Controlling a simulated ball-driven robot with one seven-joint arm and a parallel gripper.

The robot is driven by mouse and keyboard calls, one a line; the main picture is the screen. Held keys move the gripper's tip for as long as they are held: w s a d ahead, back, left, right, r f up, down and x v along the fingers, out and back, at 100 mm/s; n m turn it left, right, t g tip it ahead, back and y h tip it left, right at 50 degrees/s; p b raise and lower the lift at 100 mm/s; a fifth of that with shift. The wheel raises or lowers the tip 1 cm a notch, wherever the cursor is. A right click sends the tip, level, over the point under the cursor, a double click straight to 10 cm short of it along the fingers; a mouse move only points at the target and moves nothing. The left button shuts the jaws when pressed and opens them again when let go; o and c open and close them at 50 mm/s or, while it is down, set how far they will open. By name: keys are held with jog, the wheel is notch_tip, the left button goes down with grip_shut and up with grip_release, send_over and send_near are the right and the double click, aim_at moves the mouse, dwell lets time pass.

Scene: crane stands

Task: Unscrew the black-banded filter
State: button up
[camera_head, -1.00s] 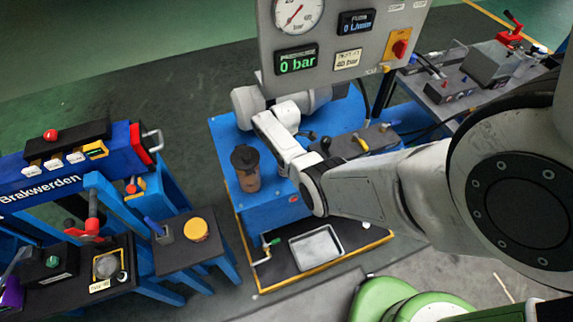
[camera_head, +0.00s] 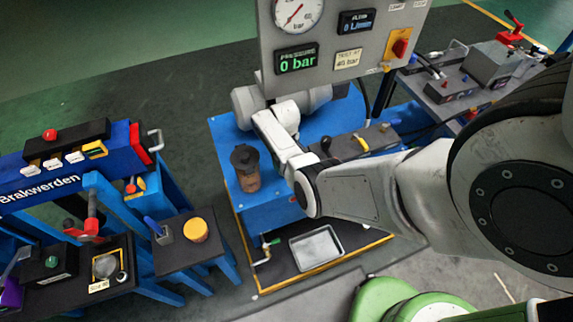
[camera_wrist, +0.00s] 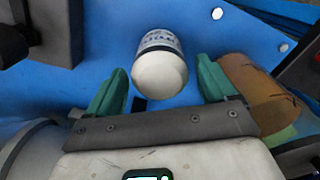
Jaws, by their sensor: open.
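In the wrist view, a white cylindrical filter (camera_wrist: 160,70) with a dark printed band stands over the blue surface, its rounded white end towards the camera. My gripper (camera_wrist: 161,84) is open, with one green finger on each side of the filter's near end. Gaps show on both sides, so the fingers do not appear to touch it. The filter's far end and its mount are hidden. In the head view I cannot make out the filter or my fingers; my arm reaches over the blue bench (camera_head: 228,150) and partly behind the gauge panel (camera_head: 335,45).
A brown canister with a dark top (camera_head: 246,168) stands on the bench; a brown rounded body (camera_wrist: 262,95) lies close beside the right finger. A metal tray (camera_head: 315,247) is below. The panel reads 0 bar. A small table with a yellow-capped item (camera_head: 196,230) stands left.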

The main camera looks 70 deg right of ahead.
jog(key=m, duration=1.2)
jog(key=shift+b, duration=0.3)
jog(key=shift+c, duration=0.4)
jog(key=c, duration=0.9)
jog(key=shift+c, duration=1)
jog(key=shift+r, duration=0.1)
